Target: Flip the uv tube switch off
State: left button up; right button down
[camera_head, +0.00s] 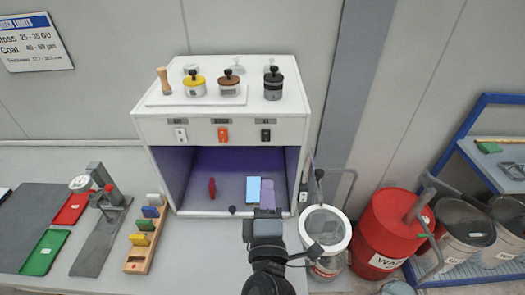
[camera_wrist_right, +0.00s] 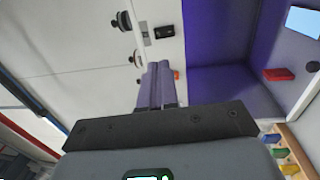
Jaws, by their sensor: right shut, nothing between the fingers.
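A white cabinet (camera_head: 220,130) has three switches on its front, below small dark labels too small to read: white (camera_head: 181,134), orange (camera_head: 223,134) and black (camera_head: 265,134). I cannot tell which one is the uv tube switch. The cabinet's open chamber (camera_head: 225,165) glows purple inside. My right gripper (camera_head: 267,188) is shut and empty, in front of the chamber's right side, below the black switch. In the right wrist view its fingers (camera_wrist_right: 157,72) are together; the black switch (camera_wrist_right: 164,32) and part of the orange switch (camera_wrist_right: 177,75) show beyond. My left gripper is not in view.
A red object (camera_head: 212,187) and a light-blue panel (camera_head: 253,189) are in the chamber. Several lidded pots stand on top. A wooden block rack (camera_head: 145,240) and green tray (camera_head: 45,252) lie left. A white-lidded can (camera_head: 325,228) and red drum (camera_head: 385,232) stand right.

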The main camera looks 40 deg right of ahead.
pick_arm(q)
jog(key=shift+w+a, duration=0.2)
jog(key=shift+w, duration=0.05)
pick_arm(e)
jog(key=shift+w+a+r, duration=0.1)
jog(key=shift+w+a, duration=0.05)
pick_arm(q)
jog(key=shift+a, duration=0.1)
pick_arm(e)
jog(key=shift+w, duration=0.1)
jog(key=b, duration=0.1)
send_near(264, 134)
jog(key=x, duration=0.6)
jog(key=shift+r, duration=0.1)
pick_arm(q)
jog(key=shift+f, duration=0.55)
pick_arm(e)
jog(key=shift+w+d, duration=0.25)
jog(key=shift+d, duration=0.1)
